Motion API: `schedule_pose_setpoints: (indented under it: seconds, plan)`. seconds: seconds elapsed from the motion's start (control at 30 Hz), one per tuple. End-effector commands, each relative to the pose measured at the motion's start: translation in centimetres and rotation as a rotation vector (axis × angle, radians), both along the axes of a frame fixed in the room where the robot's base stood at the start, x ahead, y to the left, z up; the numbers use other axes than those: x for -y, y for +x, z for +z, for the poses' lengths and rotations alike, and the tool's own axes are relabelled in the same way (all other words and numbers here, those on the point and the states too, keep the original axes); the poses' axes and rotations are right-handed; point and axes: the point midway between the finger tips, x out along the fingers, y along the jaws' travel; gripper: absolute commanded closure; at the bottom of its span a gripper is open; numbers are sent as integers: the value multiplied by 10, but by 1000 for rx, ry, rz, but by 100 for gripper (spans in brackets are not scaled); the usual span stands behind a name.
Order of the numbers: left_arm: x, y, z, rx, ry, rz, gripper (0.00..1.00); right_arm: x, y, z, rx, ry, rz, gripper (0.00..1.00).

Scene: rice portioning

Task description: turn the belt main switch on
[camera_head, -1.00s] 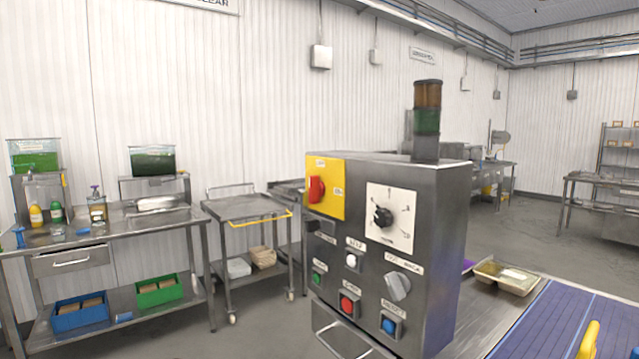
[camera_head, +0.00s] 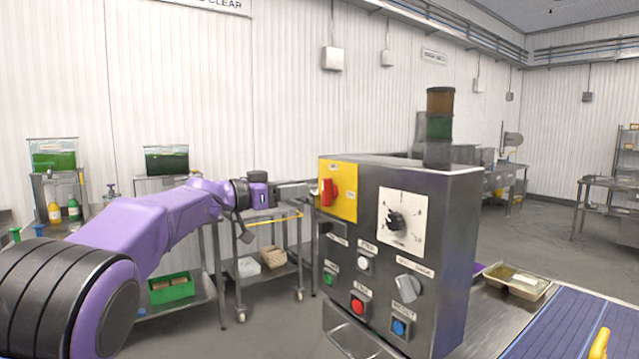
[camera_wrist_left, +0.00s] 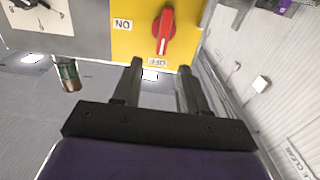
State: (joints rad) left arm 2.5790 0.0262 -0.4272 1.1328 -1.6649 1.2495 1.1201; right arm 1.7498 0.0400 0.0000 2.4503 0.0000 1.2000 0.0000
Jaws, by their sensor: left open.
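The belt main switch is a red rotary handle (camera_head: 329,192) on a yellow plate (camera_head: 346,208) at the upper left of the grey control box (camera_head: 450,225). In the left wrist view the red handle (camera_wrist_left: 164,32) stands roughly upright, its white-marked end toward the OFF label (camera_wrist_left: 157,62); the ON label (camera_wrist_left: 122,24) is to its left. My left gripper (camera_head: 311,188) is open and empty, just left of the handle in the head view. In the left wrist view its two fingers (camera_wrist_left: 160,75) point toward the plate, with the handle beyond their tips. My right gripper is out of view.
A black dial (camera_head: 397,221), a grey selector knob (camera_head: 409,286) and several push buttons share the box front. A signal tower (camera_head: 439,125) stands on top. A cart (camera_head: 258,218) stands behind my left arm. The blue belt (camera_head: 565,325) is at lower right.

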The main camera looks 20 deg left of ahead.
Motion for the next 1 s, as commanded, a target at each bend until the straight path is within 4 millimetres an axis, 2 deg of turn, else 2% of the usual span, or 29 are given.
schedule_pose_setpoints:
  seconds: [0.03,0.3,0.43,0.67,0.7,0.77,0.8,0.83,1.0]
  plan:
    - [8,10,4,-2,2,-3,57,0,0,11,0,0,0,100]
    - [41,52,3,-2,-1,-3,57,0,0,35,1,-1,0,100]
    - [47,60,1,-1,-1,-1,57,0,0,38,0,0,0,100]
    - [48,62,-1,-1,-3,-1,57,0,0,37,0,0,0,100]
    - [48,62,-1,-1,-3,-1,61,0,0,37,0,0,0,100]
    - [48,62,-1,-1,-3,-1,80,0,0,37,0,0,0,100]
    - [48,62,-1,-1,-3,-1,93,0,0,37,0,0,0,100]
    - [48,62,-1,-1,-3,-1,100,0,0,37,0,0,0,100]
    - [48,62,-1,0,-1,-1,100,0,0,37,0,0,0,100]
